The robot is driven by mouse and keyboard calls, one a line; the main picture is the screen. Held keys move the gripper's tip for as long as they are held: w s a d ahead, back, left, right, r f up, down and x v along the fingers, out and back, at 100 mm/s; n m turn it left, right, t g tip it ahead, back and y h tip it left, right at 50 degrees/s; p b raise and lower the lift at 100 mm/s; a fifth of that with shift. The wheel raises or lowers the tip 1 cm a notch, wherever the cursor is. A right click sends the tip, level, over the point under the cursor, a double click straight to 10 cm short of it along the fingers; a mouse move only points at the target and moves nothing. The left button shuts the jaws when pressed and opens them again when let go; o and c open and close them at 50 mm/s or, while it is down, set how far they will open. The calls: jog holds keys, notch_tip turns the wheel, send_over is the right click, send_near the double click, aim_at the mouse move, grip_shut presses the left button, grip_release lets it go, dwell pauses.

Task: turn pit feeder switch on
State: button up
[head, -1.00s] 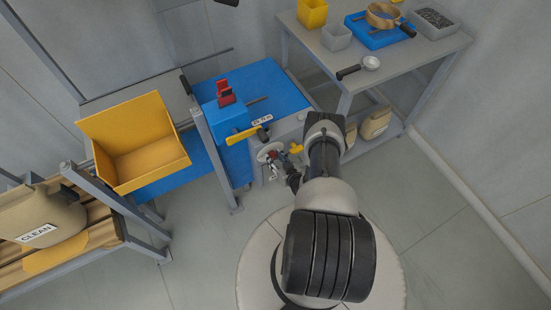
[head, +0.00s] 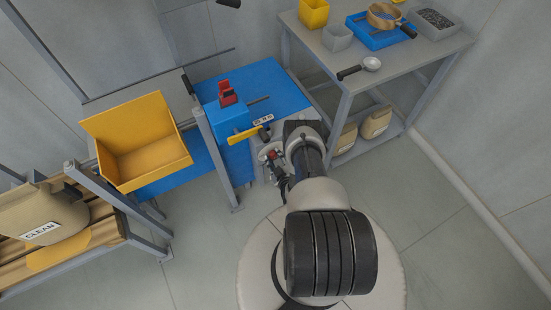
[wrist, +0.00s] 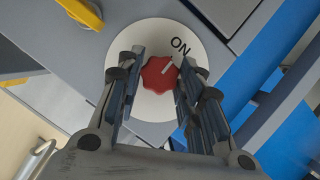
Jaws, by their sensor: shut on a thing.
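The pit feeder switch is a red lobed knob (wrist: 158,76) on a round white dial plate (wrist: 125,42) in the wrist view. A white pointer mark on the knob aims up and right, toward the black ON label (wrist: 180,45). My gripper (wrist: 162,60) is shut on the knob, with one finger on each side of it. In the head view, my gripper (head: 272,163) is at the front of the grey box beside the blue machine (head: 262,85). There, my arm and gripper hide most of the dial.
A yellow lever handle (head: 246,135) sits just left of the dial, also at the wrist view's top left (wrist: 80,12). A yellow bin (head: 150,155) stands left. A grey table (head: 390,60) with a scoop (head: 370,64) stands right. The floor right of my base is clear.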

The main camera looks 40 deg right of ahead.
dwell(0.3)
jog(key=o, duration=1.1)
jog(key=shift+c, duration=0.2)
jog(key=v, duration=0.7)
jog(key=shift+s, duration=0.25)
jog(key=shift+a, duration=0.15)
